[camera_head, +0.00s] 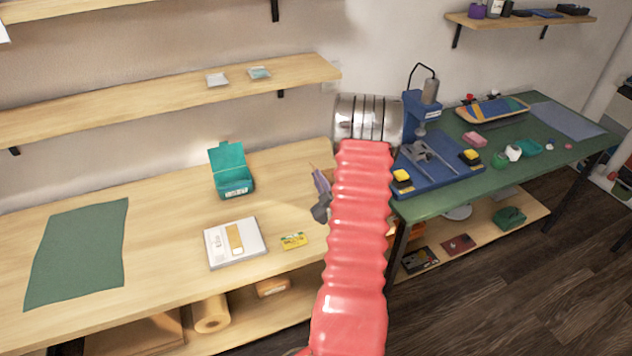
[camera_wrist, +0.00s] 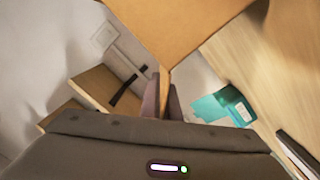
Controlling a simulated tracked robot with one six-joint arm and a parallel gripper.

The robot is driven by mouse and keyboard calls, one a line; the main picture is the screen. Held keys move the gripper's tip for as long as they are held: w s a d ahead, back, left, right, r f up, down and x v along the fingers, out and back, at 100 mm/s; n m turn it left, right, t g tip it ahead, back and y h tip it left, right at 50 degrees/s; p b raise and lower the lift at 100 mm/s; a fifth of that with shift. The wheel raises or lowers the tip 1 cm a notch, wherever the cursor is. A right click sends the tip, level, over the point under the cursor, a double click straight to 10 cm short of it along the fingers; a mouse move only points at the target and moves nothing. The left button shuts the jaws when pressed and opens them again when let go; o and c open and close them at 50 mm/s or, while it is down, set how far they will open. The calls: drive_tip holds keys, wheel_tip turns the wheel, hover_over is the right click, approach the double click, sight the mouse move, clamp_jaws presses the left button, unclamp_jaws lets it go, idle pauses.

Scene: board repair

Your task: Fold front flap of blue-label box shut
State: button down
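A brown cardboard box (camera_wrist: 185,25) fills the top of the wrist view, close to my gripper. In the head view only a small brown part of it (camera_head: 328,176) shows beside my red arm, which hides the rest. No blue label shows in either view, and I cannot make out which flap is which. My gripper (camera_wrist: 164,100) has its two purplish fingers close together at the box's lower corner, with a narrow strip of brown between them. I cannot tell whether they touch or grip it. In the head view my gripper (camera_head: 321,195) is partly hidden behind the arm.
A teal box (camera_head: 233,179) with its lid up stands left of my gripper. A white pad (camera_head: 252,252), a yellow packet (camera_head: 293,240) and a green mat (camera_head: 80,250) lie on the wooden bench. A shelf (camera_head: 130,102) hangs above. A green bench with tools (camera_head: 450,200) stands right.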

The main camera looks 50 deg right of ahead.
drive_tip(key=m, duration=0.1)
drive_tip(key=d+m, duration=0.1)
drive_tip(key=m, duration=0.1)
drive_tip(key=s+m, duration=0.1)
drive_tip(key=shift+s+d+r+m, duration=0.1)
drive_tip(key=shift+d+r+m, duration=0.1)
drive_tip(key=shift+r+m, duration=0.2)
drive_tip(key=s+d+m, duration=0.1)
drive_tip(key=m, duration=0.3)
drive_tip(key=s+d+f+m, duration=0.1)
drive_tip(key=m, duration=0.4)
drive_tip(key=d+f+m, duration=0.1)
drive_tip(key=d+m, duration=0.1)
drive_tip(key=m, duration=0.2)
drive_tip(key=shift+s+m, duration=0.3)
drive_tip(key=shift+s, duration=0.1)
drive_tip(key=c, duration=2)
unclamp_jaws()
drive_tip(key=shift+d+r, duration=0.15)
drive_tip(key=shift+r, duration=0.05)
